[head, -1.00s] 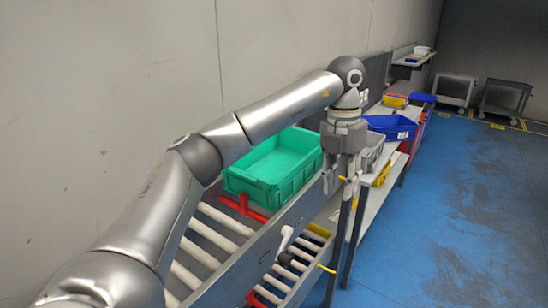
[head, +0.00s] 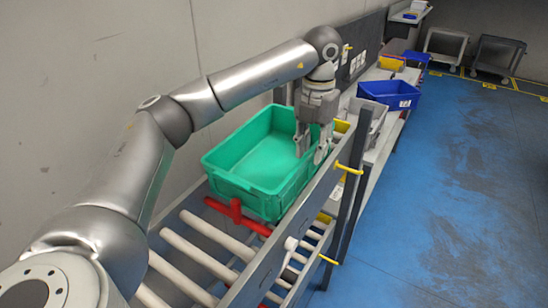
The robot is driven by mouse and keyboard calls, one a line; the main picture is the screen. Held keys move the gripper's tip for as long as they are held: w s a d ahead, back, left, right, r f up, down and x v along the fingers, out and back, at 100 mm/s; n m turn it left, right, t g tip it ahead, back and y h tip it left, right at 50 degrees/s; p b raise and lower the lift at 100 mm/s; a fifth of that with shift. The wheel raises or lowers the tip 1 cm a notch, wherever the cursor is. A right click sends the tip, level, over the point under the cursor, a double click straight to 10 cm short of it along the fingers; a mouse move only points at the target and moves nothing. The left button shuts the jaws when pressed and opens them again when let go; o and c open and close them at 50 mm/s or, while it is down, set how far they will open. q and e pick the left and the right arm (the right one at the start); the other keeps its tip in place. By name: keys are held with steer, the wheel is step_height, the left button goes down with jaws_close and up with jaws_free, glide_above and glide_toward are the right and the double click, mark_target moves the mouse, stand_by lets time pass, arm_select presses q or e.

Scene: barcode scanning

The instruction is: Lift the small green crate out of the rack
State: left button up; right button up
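The green crate (head: 240,180) sits upright on the upper roller level of the rack (head: 265,262), behind a red stop bar (head: 236,212). It looks empty inside. My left gripper (head: 312,149) points down at the crate's right wall, towards its far end. Its two fingers are apart, one over the inside of the crate and the other near the rim's outer side. I cannot tell whether either finger touches the wall. My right gripper is out of view.
Yellow hooks (head: 349,168) stick out from the rack's posts. A lower roller level holds a white scanner-like item (head: 291,244). The blue floor on the right is clear.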

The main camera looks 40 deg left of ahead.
arm_select(q)
steer(key=shift+w+a+f+p, duration=0.1)
steer(key=shift+a+f+p, duration=0.15)
steer(key=shift+f, duration=0.25)
steer(key=shift+w+a+f+p, duration=0.1)
steer(key=shift+a+f+p, duration=0.1)
steer(key=shift+f, duration=0.25)
step_height(320, 180, down, 3)
steer(key=shift+s+f+p, duration=0.1)
steer(key=shift+f+p, duration=0.05)
steer(key=shift+p, duration=0.5)
steer(key=shift+f, duration=0.3)
steer(key=shift+c, duration=0.7)
steer(key=c, duration=0.5)
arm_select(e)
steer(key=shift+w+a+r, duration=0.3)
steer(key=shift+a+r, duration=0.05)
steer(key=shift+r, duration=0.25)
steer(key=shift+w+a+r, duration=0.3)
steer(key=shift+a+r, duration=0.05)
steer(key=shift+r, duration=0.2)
